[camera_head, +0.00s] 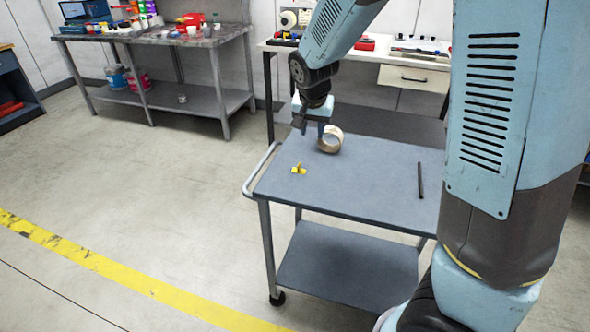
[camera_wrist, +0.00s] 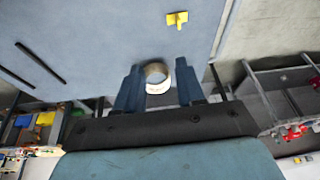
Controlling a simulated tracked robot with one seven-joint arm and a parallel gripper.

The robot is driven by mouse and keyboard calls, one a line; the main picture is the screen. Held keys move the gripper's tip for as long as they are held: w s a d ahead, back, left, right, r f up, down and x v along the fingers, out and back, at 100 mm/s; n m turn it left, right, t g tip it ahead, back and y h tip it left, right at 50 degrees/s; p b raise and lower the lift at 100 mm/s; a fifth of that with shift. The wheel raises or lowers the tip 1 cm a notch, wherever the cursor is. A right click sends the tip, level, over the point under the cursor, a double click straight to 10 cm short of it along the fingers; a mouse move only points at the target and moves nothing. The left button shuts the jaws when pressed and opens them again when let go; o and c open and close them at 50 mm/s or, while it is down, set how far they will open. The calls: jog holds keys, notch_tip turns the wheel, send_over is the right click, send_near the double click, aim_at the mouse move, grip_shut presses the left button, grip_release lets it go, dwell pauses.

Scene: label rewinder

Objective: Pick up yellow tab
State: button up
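The yellow tab (camera_head: 298,169) lies on the grey cart top (camera_head: 345,185), near its left end. In the wrist view the small yellow tab (camera_wrist: 177,19) shows at the top, beyond the fingertips and clear of them. My gripper (camera_head: 312,128) is over the far left part of the cart, behind the tab in the head view. In the wrist view its two dark blue fingers (camera_wrist: 158,78) are spread apart. A tape roll shows between them in the picture; I see no grip on it, and its exact distance from the fingers is unclear.
The tape roll (camera_head: 331,140) rests on the cart near its far edge, close to my gripper. A thin black rod (camera_head: 420,180) lies at the cart's right. A handle rail (camera_head: 262,168) runs along the left end. Cluttered benches (camera_head: 165,40) stand behind. The cart's middle is clear.

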aim_at(299, 164)
jog(key=shift+h, duration=0.3)
jog(key=w+a+f, duration=0.1)
jog(key=w+f, duration=0.1)
jog(key=f, duration=0.3)
jog(key=w+a+f, duration=0.1)
jog(key=w+f, duration=0.2)
jog(key=f, duration=0.3)
jog(key=w+a+f, duration=0.1)
jog(key=w+f, duration=0.1)
jog(key=f, duration=0.4)
jog(key=shift+w+a+f, duration=0.15)
jog(key=shift+c, duration=0.3)
grip_shut()
